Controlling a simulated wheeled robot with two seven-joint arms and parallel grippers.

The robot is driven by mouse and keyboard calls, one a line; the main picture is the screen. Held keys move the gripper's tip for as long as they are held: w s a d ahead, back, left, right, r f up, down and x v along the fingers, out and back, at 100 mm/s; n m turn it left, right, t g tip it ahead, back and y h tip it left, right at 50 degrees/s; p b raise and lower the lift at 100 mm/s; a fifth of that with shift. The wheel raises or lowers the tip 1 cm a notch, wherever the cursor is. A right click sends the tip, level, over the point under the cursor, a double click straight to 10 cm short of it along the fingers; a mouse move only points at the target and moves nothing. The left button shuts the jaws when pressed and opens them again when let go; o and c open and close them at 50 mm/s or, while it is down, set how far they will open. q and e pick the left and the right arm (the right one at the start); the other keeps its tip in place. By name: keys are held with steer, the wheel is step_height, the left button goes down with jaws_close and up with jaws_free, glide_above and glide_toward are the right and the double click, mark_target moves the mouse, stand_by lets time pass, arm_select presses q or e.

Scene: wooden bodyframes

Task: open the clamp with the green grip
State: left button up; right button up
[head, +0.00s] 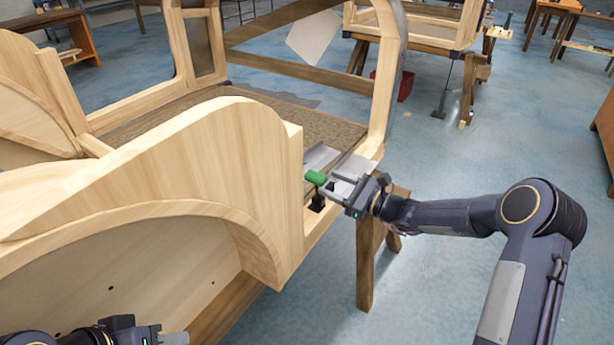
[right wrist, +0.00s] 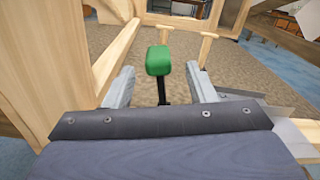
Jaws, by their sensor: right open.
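The clamp's green grip (head: 316,178) stands at the sill of the wooden bodyframe, beside the end of the curved front panel. Its dark lower part (head: 317,202) shows below the grip at the frame's edge. My right gripper (head: 335,186) is open, close to the green grip on its right. In the right wrist view the green grip (right wrist: 159,60) is upright on a black stem, between and slightly beyond the two open fingers (right wrist: 158,88), with no visible contact. My left gripper (head: 172,338) is at the bottom left edge, mostly cut off, so its jaw state is unclear.
The wooden bodyframe (head: 240,140) fills the left and middle, with a brown mat floor (head: 310,122) inside. A wooden trestle leg (head: 366,265) stands under its corner. A grey metal plate (head: 354,166) lies near the gripper.

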mark_target(306, 174)
steer(key=x, duration=0.7)
steer(key=shift+a+r+p, duration=0.1)
steer(key=shift+a+p, duration=0.05)
steer(key=shift+p, duration=0.2)
steer(key=shift+c, duration=0.4)
jaws_close()
